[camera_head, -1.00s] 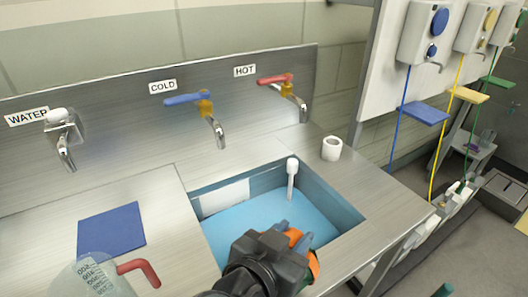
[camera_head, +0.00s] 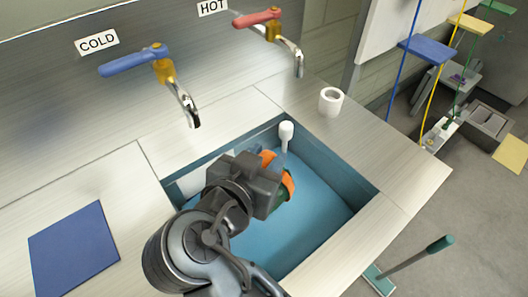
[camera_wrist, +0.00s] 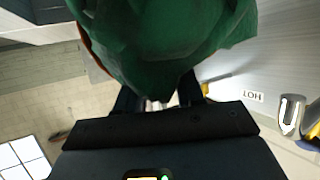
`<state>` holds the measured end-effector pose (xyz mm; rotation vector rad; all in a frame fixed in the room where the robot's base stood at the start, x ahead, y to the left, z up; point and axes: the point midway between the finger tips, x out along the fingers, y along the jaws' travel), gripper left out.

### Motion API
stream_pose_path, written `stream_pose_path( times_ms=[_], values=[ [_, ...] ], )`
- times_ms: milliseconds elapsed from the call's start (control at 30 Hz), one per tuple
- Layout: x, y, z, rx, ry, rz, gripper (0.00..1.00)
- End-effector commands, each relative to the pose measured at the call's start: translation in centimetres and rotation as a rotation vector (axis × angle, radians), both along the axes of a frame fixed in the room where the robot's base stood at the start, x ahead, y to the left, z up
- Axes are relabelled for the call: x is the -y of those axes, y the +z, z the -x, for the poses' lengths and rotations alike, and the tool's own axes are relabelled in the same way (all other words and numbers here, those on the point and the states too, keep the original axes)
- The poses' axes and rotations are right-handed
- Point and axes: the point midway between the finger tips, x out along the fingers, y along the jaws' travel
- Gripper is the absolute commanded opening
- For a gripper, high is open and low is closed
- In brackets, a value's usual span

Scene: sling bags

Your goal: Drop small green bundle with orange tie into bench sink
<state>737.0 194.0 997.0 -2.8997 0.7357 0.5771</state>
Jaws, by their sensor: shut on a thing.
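The small green bundle (camera_wrist: 165,45) fills the upper middle of the wrist view, close to the camera. In the head view its orange tie (camera_head: 288,184) and a bit of green show just past my gripper (camera_head: 268,182). My gripper is shut on the bundle, and its fingers are mostly hidden behind the gripper body and the bundle. The bench sink (camera_head: 345,180) is a rectangular basin with a blue floor. In the head view, my gripper and the bundle are over the basin; their height above its floor is hard to tell.
A white upright pipe (camera_head: 286,138) stands at the sink's back edge. A white roll (camera_head: 331,100) sits on the counter behind the sink. The cold tap (camera_head: 165,75) and hot tap (camera_head: 275,30) are on the backsplash. A blue square (camera_head: 73,250) lies on the left counter.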

Motion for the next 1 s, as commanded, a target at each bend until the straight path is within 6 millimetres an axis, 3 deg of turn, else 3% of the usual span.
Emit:
stream_pose_path(
  times_ms=[100,300,633,667,1000],
  values=[
    [0.0,-1.9,0.0,0.000,-0.001,0.000,0.00],
    [0.0,-3.6,0.0,0.001,0.000,0.000,0.00],
    [0.0,-3.8,0.0,0.001,0.000,0.000,0.00],
    [0.0,-3.8,0.0,0.001,0.000,0.000,0.38],
    [0.0,-3.8,0.0,0.001,0.000,0.000,0.67]
  ],
)
